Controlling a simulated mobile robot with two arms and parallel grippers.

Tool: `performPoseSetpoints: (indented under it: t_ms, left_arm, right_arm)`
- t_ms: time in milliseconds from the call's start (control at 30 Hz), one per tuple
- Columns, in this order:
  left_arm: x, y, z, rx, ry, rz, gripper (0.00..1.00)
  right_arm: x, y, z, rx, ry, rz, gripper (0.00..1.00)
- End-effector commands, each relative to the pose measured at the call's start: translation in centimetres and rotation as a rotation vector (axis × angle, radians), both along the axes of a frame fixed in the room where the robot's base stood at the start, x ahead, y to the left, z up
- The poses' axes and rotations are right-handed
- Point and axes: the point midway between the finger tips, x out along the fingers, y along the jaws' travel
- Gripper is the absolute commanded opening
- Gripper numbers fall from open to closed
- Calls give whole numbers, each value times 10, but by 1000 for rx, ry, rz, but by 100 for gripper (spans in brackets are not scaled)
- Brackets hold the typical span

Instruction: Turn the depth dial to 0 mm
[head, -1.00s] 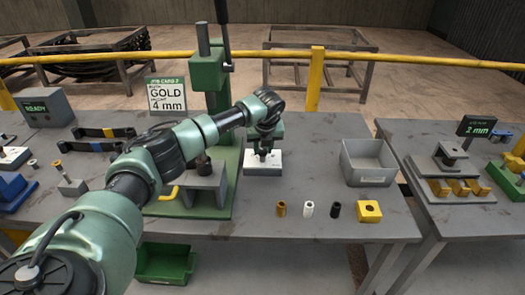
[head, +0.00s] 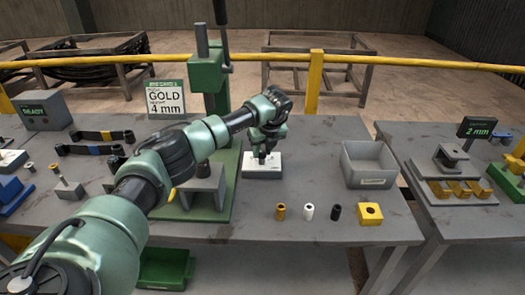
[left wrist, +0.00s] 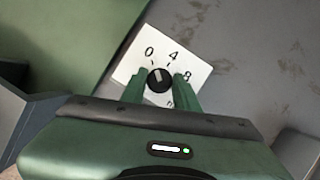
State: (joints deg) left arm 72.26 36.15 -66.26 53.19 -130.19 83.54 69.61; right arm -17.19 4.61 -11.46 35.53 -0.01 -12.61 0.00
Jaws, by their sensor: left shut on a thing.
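The depth dial is a round black knob (left wrist: 159,80) on a white plate (left wrist: 192,48) marked 0, 4 and 8, with another mark partly hidden by a finger. A small pale pointer line on the knob points up, roughly between 0 and 4; the exact setting is hard to tell. In the head view the white dial block (head: 262,172) stands on the table right of the green press. My left gripper (head: 262,157) is above it, fingers down. In the left wrist view my left gripper (left wrist: 160,88) is shut on the knob, one finger each side. My right gripper is out of view.
The green press (head: 207,75) stands close left of the dial block. A grey bin (head: 368,178) is to the right. Gold, white and black sleeves and a yellow block (head: 370,213) stand near the front edge. A job card (head: 166,98) reads GOLD, 4 mm.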

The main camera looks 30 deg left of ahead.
Motion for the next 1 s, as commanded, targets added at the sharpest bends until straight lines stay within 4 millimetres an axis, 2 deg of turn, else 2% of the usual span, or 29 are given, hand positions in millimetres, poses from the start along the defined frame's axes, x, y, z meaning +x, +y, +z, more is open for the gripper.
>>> performPoseSetpoints:
  t_ms: [33, 100, 467, 800, 1000]
  left_arm:
    - [1, 0, 1, 0, -3, 0, 38]
    - [1, 0, 1, 0, -3, 0, 52]
    - [0, -1, 4, -1, -3, -2, 52]
    - [-11, -18, 53, 0, -6, -2, 52]
    - [-16, -24, 71, 0, -4, 0, 52]
  right_arm:
    - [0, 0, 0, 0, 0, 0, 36]
    - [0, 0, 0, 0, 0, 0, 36]
    - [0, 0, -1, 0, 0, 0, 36]
    - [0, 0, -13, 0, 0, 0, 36]
    - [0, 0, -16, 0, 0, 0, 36]
